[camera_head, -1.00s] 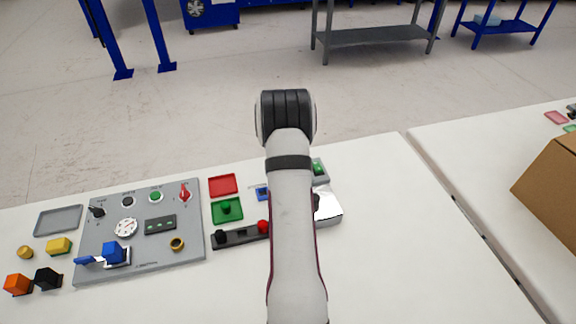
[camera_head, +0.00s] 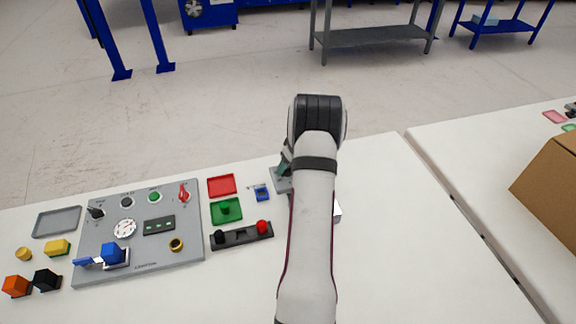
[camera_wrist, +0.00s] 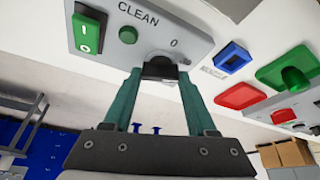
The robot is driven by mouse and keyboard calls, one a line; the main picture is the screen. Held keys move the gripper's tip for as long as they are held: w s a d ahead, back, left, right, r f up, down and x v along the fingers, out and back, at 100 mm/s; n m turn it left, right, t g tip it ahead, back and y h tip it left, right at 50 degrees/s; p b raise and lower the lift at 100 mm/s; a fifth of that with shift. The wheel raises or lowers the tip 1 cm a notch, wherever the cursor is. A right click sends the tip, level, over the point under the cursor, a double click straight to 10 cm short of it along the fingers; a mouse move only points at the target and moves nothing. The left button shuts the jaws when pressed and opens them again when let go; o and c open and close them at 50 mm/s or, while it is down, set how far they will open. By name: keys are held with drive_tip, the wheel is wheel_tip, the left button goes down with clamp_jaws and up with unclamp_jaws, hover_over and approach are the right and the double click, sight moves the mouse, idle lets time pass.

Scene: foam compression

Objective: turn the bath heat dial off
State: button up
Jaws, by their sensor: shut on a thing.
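The black dial (camera_wrist: 160,68) sits on a grey panel (camera_wrist: 205,48) marked "CLEAN" in the wrist view, with a "0" mark beside it. My gripper (camera_wrist: 160,76) has its two teal fingers on either side of the dial, shut on it. The dial's pointer is hidden, so I cannot tell its setting. In the head view, a corner of the grey panel (camera_head: 279,184) shows beside my arm, which hides the dial and most of my gripper.
A green rocker switch (camera_wrist: 86,34) and green button (camera_wrist: 128,35) share the panel. A blue part (camera_head: 262,193), red tray (camera_head: 221,185), green tray (camera_head: 226,211) and black strip (camera_head: 242,236) lie to the left. The large grey control board (camera_head: 140,262) is farther left.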

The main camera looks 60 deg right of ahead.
drive_tip(key=n+y, duration=0.1)
drive_tip(key=n, duration=0.2)
drive_tip(key=n+y, duration=0.1)
drive_tip(key=n, duration=0.2)
drive_tip(key=shift+s+d+y, duration=0.1)
drive_tip(key=shift+d+y, duration=0.05)
drive_tip(key=shift+y, duration=0.15)
drive_tip(key=n+y, duration=0.1)
drive_tip(key=n, duration=0.3)
drive_tip(key=shift+d+f, duration=0.1)
drive_tip(key=shift+n+g+y, duration=0.5)
drive_tip(key=shift+n+y, duration=0.1)
drive_tip(key=shift+n, duration=1.3)
drive_tip(key=o, duration=1.4)
drive_tip(key=shift+c, duration=0.2)
